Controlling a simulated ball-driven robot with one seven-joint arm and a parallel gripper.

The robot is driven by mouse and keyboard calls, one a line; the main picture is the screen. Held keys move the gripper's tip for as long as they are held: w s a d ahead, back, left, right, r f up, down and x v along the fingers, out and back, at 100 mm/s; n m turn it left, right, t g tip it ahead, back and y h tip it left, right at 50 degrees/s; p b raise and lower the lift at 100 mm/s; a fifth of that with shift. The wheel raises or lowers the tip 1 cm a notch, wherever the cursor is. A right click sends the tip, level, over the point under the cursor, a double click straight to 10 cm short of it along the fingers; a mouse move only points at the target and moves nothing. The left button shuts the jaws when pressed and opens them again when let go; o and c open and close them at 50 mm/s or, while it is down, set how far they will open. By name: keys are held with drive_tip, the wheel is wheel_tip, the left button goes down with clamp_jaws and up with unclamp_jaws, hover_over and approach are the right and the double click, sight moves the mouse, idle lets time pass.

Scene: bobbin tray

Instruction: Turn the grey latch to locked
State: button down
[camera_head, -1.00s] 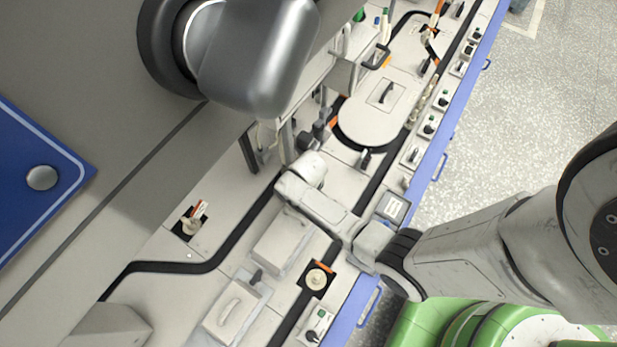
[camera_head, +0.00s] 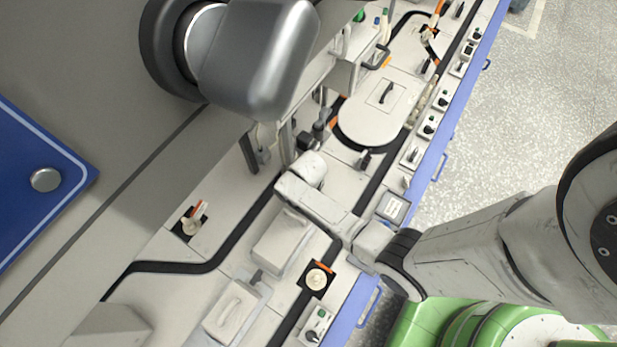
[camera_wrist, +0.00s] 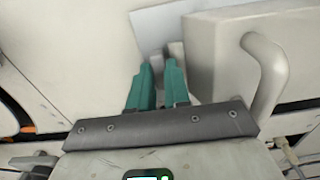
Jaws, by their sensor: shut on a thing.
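In the wrist view, my gripper (camera_wrist: 159,72) has teal fingers, close together beside a pale box-like housing. They are shut on a narrow grey piece, the grey latch (camera_wrist: 176,52), whose tip shows just beyond the fingertips. Most of the latch is hidden by the fingers, so I cannot tell its exact angle or whether it stands at locked. In the head view my pale arm reaches over the bench, and I cannot make out the fingertips or the held latch.
The pale housing (camera_wrist: 222,62) with a curved handle (camera_wrist: 268,75) stands close right of the fingers. In the head view a lidded box (camera_head: 232,312), a bobbin (camera_head: 317,279) and a round-ended cover (camera_head: 372,118) crowd the bench. The floor (camera_head: 500,130) beyond the blue edge is clear.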

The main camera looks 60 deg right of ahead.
drive_tip(key=m+p, duration=0.1)
drive_tip(key=m, duration=0.3)
drive_tip(key=shift+m+p, duration=0.3)
drive_tip(key=shift+m, duration=0.1)
drive_tip(key=m+p, duration=0.1)
drive_tip(key=m, duration=0.3)
drive_tip(key=shift+m, duration=0.3)
drive_tip(key=m, duration=0.4)
drive_tip(key=shift+p, duration=0.4)
drive_tip(key=shift+m, duration=2.1)
drive_tip(key=c, duration=1.1)
unclamp_jaws()
